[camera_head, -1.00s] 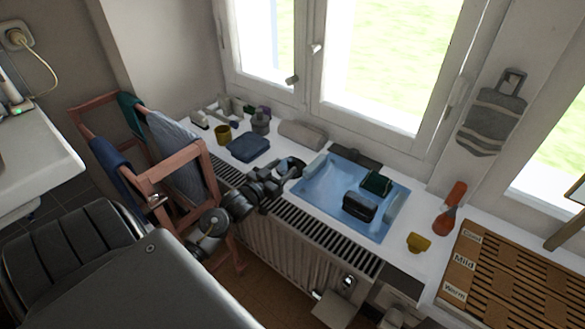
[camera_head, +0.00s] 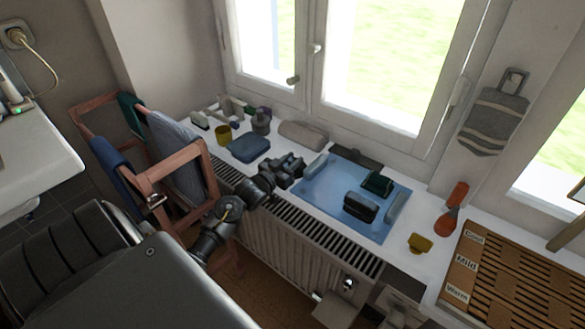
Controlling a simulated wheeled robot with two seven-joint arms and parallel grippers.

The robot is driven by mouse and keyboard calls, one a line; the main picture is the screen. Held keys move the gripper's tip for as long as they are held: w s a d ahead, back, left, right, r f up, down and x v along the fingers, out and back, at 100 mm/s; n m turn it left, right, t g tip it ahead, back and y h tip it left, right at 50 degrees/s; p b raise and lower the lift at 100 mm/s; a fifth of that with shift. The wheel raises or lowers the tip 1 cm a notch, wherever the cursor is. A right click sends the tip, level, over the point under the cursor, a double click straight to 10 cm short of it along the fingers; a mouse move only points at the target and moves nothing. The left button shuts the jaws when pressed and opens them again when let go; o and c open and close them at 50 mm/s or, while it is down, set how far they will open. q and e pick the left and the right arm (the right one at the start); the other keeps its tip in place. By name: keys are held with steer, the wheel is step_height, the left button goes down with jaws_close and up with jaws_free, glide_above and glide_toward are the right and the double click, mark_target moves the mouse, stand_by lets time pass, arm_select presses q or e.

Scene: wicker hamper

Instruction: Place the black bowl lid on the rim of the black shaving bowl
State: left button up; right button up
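My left gripper (camera_head: 293,163) reaches in over the white sill, at the left edge of the blue mat (camera_head: 331,217). It is small and dark, and whether its fingers are apart or closed on something is unclear. I cannot make out the black shaving bowl or its lid for certain; the gripper may hide them. A dark rounded pot (camera_head: 261,123) stands on the sill behind and left of the gripper. A black block-like object (camera_head: 360,206) lies on the mat, right of the gripper. My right gripper does not show.
A dark green box (camera_head: 378,183) and a grey bar (camera_head: 396,207) are on the mat. A folded blue cloth (camera_head: 249,148), a yellow cup (camera_head: 223,133) and a rolled towel (camera_head: 303,134) lie left. An orange-handled brush (camera_head: 453,205) and a slatted wooden board (camera_head: 510,275) are right.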

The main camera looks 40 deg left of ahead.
mark_target(292, 159)
arm_select(q)
jaws_close()
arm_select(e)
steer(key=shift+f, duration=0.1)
arm_select(q)
steer(key=shift+r, duration=0.15)
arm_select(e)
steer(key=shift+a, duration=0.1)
